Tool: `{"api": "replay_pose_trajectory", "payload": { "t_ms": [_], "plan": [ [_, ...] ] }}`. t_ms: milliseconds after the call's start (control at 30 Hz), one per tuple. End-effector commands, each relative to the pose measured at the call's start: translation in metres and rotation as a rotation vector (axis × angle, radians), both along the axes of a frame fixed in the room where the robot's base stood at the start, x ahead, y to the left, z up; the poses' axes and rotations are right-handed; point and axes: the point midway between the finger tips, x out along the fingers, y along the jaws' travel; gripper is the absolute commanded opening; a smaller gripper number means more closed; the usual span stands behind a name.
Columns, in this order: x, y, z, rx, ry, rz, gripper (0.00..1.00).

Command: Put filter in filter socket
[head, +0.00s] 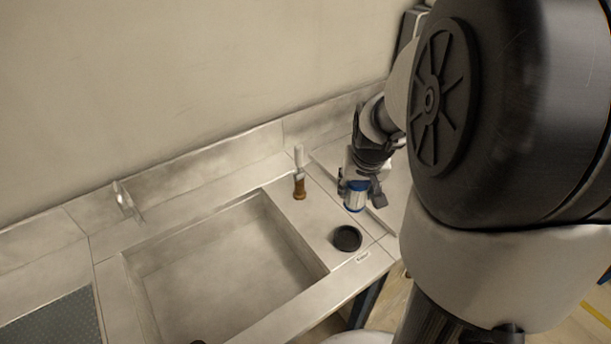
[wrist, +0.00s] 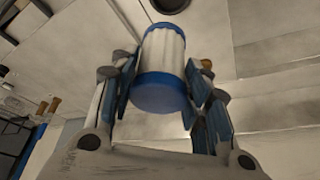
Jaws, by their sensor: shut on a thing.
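The filter (head: 355,197) is a white cylinder with blue ends. My gripper (head: 361,186) is shut on it and holds it above the counter to the right of the basin. In the wrist view the filter (wrist: 164,62) sits between the two fingers of my gripper (wrist: 161,82). A round black holder, which looks like the filter socket (head: 347,238), is on the counter near the front edge, below the filter in the head view and apart from it. Part of this dark ring (wrist: 172,4) shows at the top edge of the wrist view.
A brown-based piece with a white top (head: 299,173) stands upright on the counter behind the socket. A wide sink basin (head: 215,262) lies to the left. A small label (head: 363,257) is in front of the socket. A wall (head: 180,75) rises behind the counter.

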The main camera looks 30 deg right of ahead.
Motion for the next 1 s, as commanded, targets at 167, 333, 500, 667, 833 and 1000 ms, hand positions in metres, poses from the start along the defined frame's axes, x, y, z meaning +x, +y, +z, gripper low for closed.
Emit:
{"api": "replay_pose_trajectory", "payload": {
  "t_ms": [167,333,500,667,833,1000],
  "plan": [
    [0.000,0.001,-0.056,0.001,0.003,0.001,0.15],
    [0.000,0.001,-0.094,0.001,0.002,0.001,0.15],
    [0.001,0.000,-0.110,-0.001,0.000,0.002,0.15],
    [0.000,0.001,-0.122,0.000,0.000,0.002,0.15],
    [0.000,0.001,-0.149,0.000,0.002,0.002,0.15],
    [0.001,0.000,-0.154,-0.002,-0.003,0.002,0.15]
  ]
}}
